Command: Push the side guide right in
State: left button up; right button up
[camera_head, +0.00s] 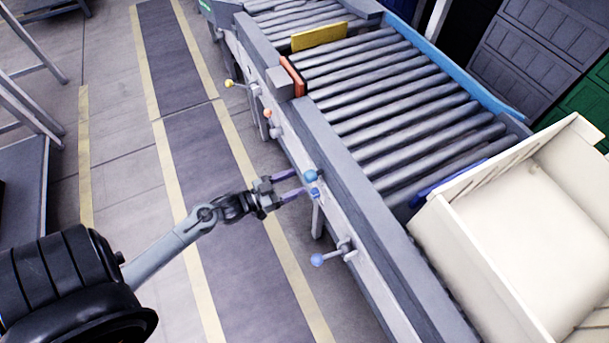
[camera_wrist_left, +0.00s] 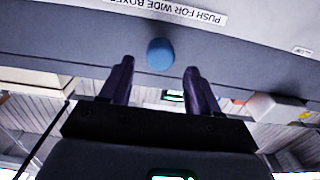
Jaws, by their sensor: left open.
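My left gripper (camera_head: 300,182) is open, with its two purple fingers pointing at the near side of the conveyor. A round blue knob (camera_head: 311,176) on that side is just beyond the fingertips. In the left wrist view the blue knob (camera_wrist_left: 160,54) shows between and slightly beyond the two fingers (camera_wrist_left: 160,68), with no visible contact. A label (camera_wrist_left: 180,12) reading "PUSH FOR WIDE BOXES" is upside down above it. A long blue rail (camera_head: 455,60) runs along the conveyor's far edge; I cannot tell whether the knob is joined to it. My right gripper is not in view.
Other levers on the near side have yellow (camera_head: 229,83), orange (camera_head: 267,113) and pale blue (camera_head: 317,260) knobs. Yellow (camera_head: 320,36), orange (camera_head: 293,75) and blue (camera_head: 450,183) plates stand at the rollers. A cream crate (camera_head: 470,245) sits at the lower right. The floor walkway is clear.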

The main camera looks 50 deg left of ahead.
pick_arm(q)
jog(key=v, duration=0.4)
jog(key=shift+s+p, duration=0.15)
jog(key=shift+p, duration=0.2)
